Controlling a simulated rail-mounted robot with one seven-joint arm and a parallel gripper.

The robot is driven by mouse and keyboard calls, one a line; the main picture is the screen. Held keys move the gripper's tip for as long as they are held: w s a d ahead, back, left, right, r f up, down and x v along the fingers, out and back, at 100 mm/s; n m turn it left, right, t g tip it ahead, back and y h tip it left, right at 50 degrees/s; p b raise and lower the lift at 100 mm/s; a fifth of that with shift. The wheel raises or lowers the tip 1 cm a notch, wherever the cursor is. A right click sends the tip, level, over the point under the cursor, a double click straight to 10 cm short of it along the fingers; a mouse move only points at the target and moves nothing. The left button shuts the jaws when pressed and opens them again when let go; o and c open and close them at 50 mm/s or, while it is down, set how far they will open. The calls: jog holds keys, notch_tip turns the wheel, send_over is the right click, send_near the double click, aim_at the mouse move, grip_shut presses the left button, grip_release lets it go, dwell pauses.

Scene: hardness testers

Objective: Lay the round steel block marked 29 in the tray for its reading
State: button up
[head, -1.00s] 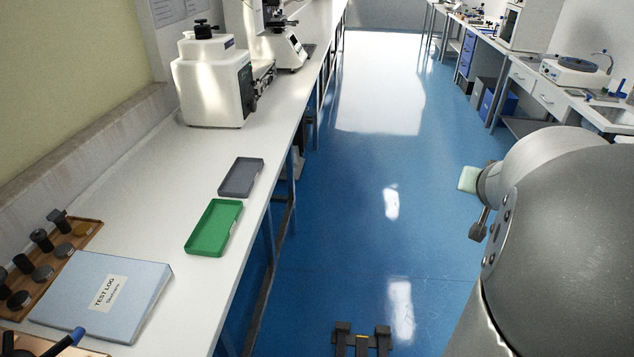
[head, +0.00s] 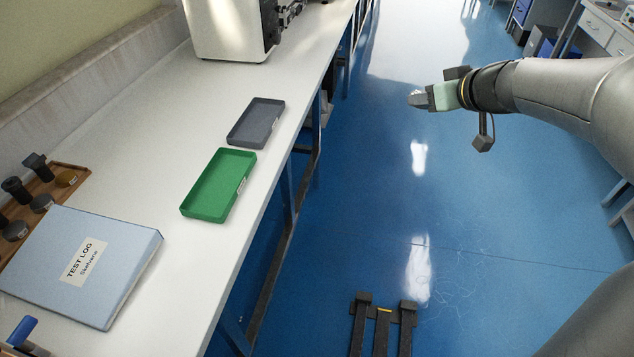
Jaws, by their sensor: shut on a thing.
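My gripper (head: 425,98) is over the blue floor, right of the bench, pointing left. It is shut on a small grey piece (head: 415,98) at its tips, well apart from the bench. The piece's shape is hard to make out and no marking can be read on it. Two empty shallow trays lie on the white bench: a green tray (head: 186,211) and, just behind it, a grey tray (head: 256,122).
A blue TEST LOG binder (head: 115,265) lies left of the green tray. Behind it is a wooden rack (head: 58,190) with several round pieces. A white machine (head: 228,30) stands at the bench's back. Bare bench (head: 130,150) lies left of the trays.

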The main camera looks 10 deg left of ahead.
jog(key=s+a+f+n+g+y+b, duration=0.1)
jog(key=s+a+f+n+g+b, duration=0.15)
jog(key=a, duration=0.45)
jog(key=s+a+f+n+g+y+b, duration=0.1)
jog(key=s+a+n+g+y, duration=0.15)
jog(key=a, duration=0.45)
jog(key=s+a+f+n+g+y+b, duration=0.1)
jog(key=s+a+n+b, duration=0.15)
jog(key=a, duration=0.55)
jog(key=s+a+f+n+g+b, duration=0.4)
jog(key=s+a+n+g, duration=0.3)
jog(key=s+a, duration=0.7)
send_over(213, 185)
jog(key=w+d, duration=0.1)
jog(key=d, duration=0.3)
jog(key=shift+h, duration=0.35)
notch_tip(213, 185, down, 10)
jog(key=shift+r, duration=0.25)
jog(key=shift+w+a+f, duration=0.1)
jog(key=shift+w+f, duration=0.05)
jog(key=shift+f, duration=0.05)
jog(key=shift+w+f, duration=0.1)
jog(key=shift+f, duration=1.55)
jog(key=shift+f+b, duration=0.2)
jog(key=shift+b, duration=0.15)
jog(key=o, duration=1.3)
